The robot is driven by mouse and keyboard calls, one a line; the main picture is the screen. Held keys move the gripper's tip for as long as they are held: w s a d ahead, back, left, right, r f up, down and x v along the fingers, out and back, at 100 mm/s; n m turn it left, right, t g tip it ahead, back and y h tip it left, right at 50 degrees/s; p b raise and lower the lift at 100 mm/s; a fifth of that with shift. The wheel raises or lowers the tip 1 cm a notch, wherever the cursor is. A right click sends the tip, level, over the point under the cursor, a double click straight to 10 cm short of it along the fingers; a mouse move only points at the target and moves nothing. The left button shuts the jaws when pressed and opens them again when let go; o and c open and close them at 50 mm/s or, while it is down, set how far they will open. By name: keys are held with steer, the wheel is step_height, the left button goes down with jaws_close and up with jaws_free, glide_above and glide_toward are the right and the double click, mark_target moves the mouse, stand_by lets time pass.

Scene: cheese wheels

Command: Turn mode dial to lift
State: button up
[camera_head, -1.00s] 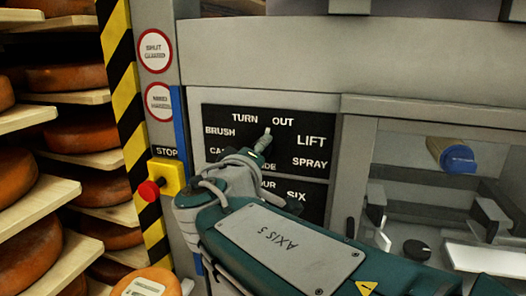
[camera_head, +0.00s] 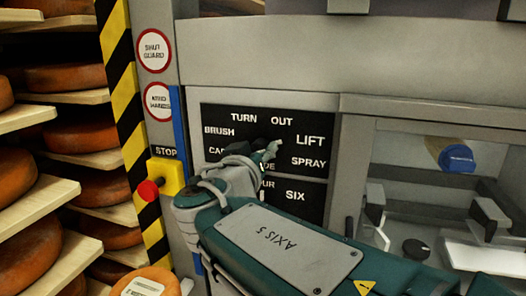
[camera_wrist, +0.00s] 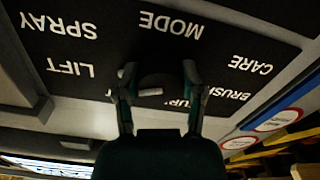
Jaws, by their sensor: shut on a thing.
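The black mode dial panel (camera_head: 225,110) carries white words, with TURN and OUT at the top and LIFT (camera_head: 310,140) and SPRAY at the right. My gripper (camera_head: 264,152) is at the panel's middle, shut on the mode dial, which it mostly hides in the head view. A light tip there points up and right, toward LIFT. In the wrist view, which is upside down, the dark round dial (camera_wrist: 160,82) sits between the two fingers of my gripper (camera_wrist: 157,75). LIFT (camera_wrist: 72,68) and SPRAY lie left, MODE above, CARE and BRUSH right.
A red stop button (camera_head: 149,190) on a yellow box is left of the panel, beside a striped post (camera_head: 122,90). Shelves of cheese wheels (camera_head: 35,255) fill the left. A glazed bay (camera_head: 430,200) with a blue-ended cylinder is at the right.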

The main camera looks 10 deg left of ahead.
steer(key=shift+a+f+m, duration=0.1)
steer(key=shift+f+m, duration=0.2)
steer(key=shift+m, duration=0.2)
steer(key=o, duration=1.1)
steer(key=shift+o, duration=0.2)
steer(key=shift+a+r, duration=0.1)
steer(key=shift+r, duration=0.1)
steer(key=s+a, duration=0.1)
steer(key=s, duration=1.1)
